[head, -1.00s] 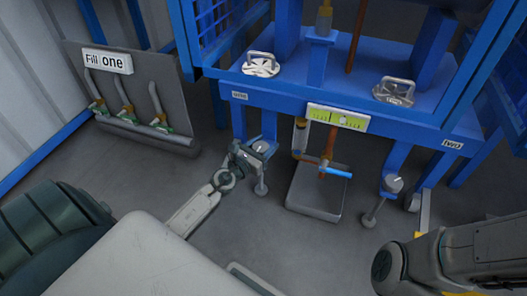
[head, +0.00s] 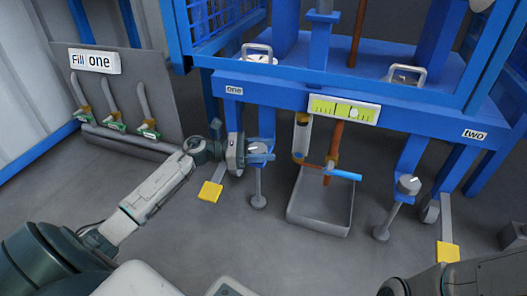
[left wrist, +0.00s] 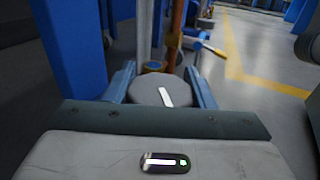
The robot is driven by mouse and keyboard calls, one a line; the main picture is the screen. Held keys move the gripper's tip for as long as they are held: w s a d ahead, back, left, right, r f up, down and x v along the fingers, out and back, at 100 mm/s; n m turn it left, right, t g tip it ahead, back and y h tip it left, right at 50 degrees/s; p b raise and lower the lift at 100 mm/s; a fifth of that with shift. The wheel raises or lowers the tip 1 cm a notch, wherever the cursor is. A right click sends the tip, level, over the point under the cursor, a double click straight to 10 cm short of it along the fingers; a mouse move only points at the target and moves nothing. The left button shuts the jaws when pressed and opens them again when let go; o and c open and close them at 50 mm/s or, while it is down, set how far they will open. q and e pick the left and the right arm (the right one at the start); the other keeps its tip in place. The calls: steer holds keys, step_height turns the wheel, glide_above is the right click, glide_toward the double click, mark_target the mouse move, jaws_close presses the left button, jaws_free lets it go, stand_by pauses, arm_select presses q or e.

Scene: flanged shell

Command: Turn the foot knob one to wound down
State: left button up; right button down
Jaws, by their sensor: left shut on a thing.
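Foot knob one (head: 259,149) is a round grey knob with a white line on top. It sits on a thin leg with a round foot, below the blue frame's plate "one" (head: 234,90). My left gripper (head: 250,152) reaches it from the left and is shut on it. My right gripper is out of view; only part of that arm shows.
A green level gauge (head: 343,110) is on the frame's front beam. Below it are a brown pipe with a blue handle (head: 345,175) and a grey tray (head: 318,226). Yellow pedals (head: 210,191) lie near the floor. A "Fill one" panel (head: 120,95) stands at the left.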

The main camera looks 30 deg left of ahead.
arm_select(q)
steer(key=m+g+h, duration=0.2)
steer(key=m+g, duration=0.1)
steer(key=g, duration=0.2)
steer(key=shift+s+d+m, duration=0.1)
steer(key=shift+m, duration=0.2)
steer(key=shift+s+m+g+h, duration=0.25)
steer(key=shift+m+g, duration=0.6)
steer(key=shift+g, duration=0.5)
steer(key=shift+s+m+g+h, duration=0.1)
steer(key=shift+m+g+h, duration=0.15)
steer(key=shift+m+g, duration=0.85)
steer(key=shift+g, duration=0.35)
steer(key=o, duration=1)
steer(key=shift+d, duration=0.1)
